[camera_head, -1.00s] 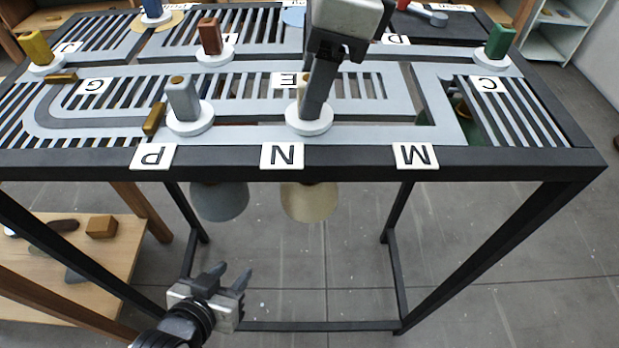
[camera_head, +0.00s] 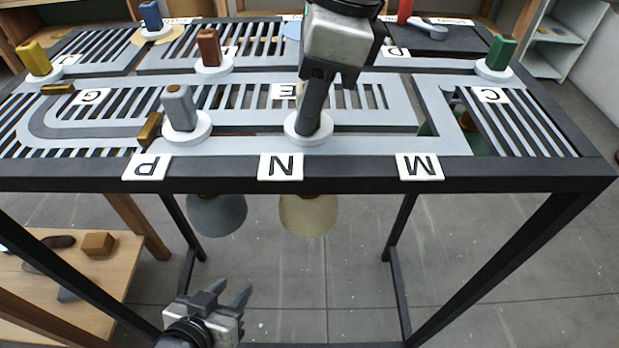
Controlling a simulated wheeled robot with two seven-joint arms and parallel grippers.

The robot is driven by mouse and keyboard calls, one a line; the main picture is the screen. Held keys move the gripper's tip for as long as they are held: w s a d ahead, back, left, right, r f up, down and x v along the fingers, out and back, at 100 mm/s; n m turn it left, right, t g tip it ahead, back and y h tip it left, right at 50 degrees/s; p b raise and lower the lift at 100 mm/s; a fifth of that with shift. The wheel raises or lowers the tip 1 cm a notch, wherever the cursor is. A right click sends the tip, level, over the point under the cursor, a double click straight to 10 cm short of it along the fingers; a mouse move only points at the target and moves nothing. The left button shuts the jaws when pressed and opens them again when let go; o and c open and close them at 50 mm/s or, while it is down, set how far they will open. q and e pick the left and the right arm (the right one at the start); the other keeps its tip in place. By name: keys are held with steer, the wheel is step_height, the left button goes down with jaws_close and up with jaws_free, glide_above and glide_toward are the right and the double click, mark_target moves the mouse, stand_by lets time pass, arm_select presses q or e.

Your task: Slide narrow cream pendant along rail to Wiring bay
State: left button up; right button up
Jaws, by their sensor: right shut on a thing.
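The cream pendant has its shade (camera_head: 309,214) hanging below the front rail (camera_head: 230,146), by the N label. Its white disc (camera_head: 308,136) rests on top of the rail. My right gripper (camera_head: 308,124) points down onto this disc and is shut on the pendant's handle, which the fingers mostly hide. My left gripper (camera_head: 224,291) is open and empty, low in front of the table and below the hanging shades.
A grey pendant handle (camera_head: 179,107) stands left of the cream one, its grey shade (camera_head: 217,214) below. Yellow (camera_head: 37,58), brown (camera_head: 209,48), blue (camera_head: 151,16) and green (camera_head: 500,53) handles stand on other rails. The front rail is clear to the right, toward M.

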steer(key=shift+f, duration=0.2)
steer(key=shift+d, duration=0.3)
steer(key=d+b, duration=0.3)
steer(key=d, duration=1)
steer(key=shift+d, duration=0.25)
